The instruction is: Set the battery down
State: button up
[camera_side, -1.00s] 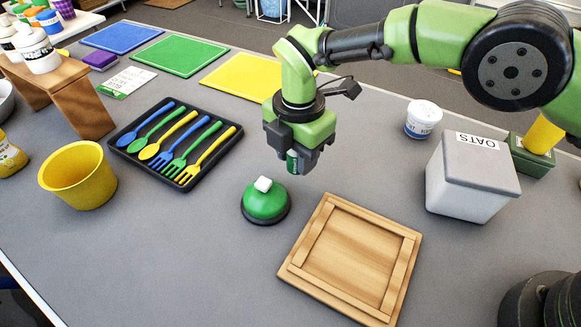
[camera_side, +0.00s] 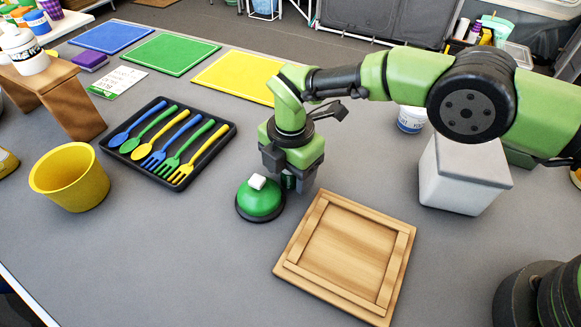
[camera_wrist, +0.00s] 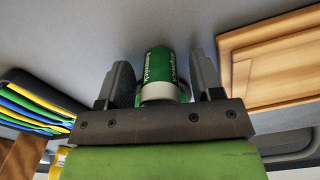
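The battery (camera_wrist: 160,72) is a small green cylinder with a white end and white lettering. In the side view only a little of the battery (camera_side: 288,182) shows, low between the fingers. My gripper is low over the grey table, right beside the green dome (camera_side: 260,200) with its white top. I cannot tell whether the battery's lower end touches the table.
A framed wooden board (camera_side: 345,255) lies in front and to the right. A black tray of coloured cutlery (camera_side: 204,163) and a yellow pot (camera_side: 70,178) are on the left. A grey-lidded box (camera_side: 462,175) stands on the right. Blue, green and yellow mats (camera_side: 236,76) lie behind.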

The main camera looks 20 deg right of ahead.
notch_tip(320, 180, up, 12)
jog(key=shift+r, duration=0.2)
dwell(0.4)
jog(key=s+d+r+m+t+y, duration=0.1)
jog(key=s+d+r+m, duration=0.1)
jog(key=d+r+m, duration=0.6)
jog(key=s+d+r+m+t+y, duration=0.1)
jog(key=s+d+r+m+t, duration=0.1)
jog(key=d+r+m, duration=0.6)
jog(key=s+d+r+m+t, duration=0.1)
jog(key=s+d+r+m, duration=0.1)
jog(key=s, duration=0.5)
jog(key=s+d+r+m+t, duration=0.2)
jog(key=s+d+m, duration=0.3)
jog(key=s+m, duration=0.1)
jog(key=shift+s+r+m, duration=0.2)
jog(key=shift+s+m, duration=0.15)
jog(key=shift+m, duration=0.05)
jog(key=s+f+m, duration=0.1)
jog(key=s+m, duration=0.1)
jog(key=s+d+f+m+t, duration=0.1)
jog(key=shift+s+d+f+m, duration=0.1)
jog(key=shift+s+d+m, duration=0.1)
jog(key=shift+s+m, duration=0.2)
jog(key=shift+c, duration=1.2)
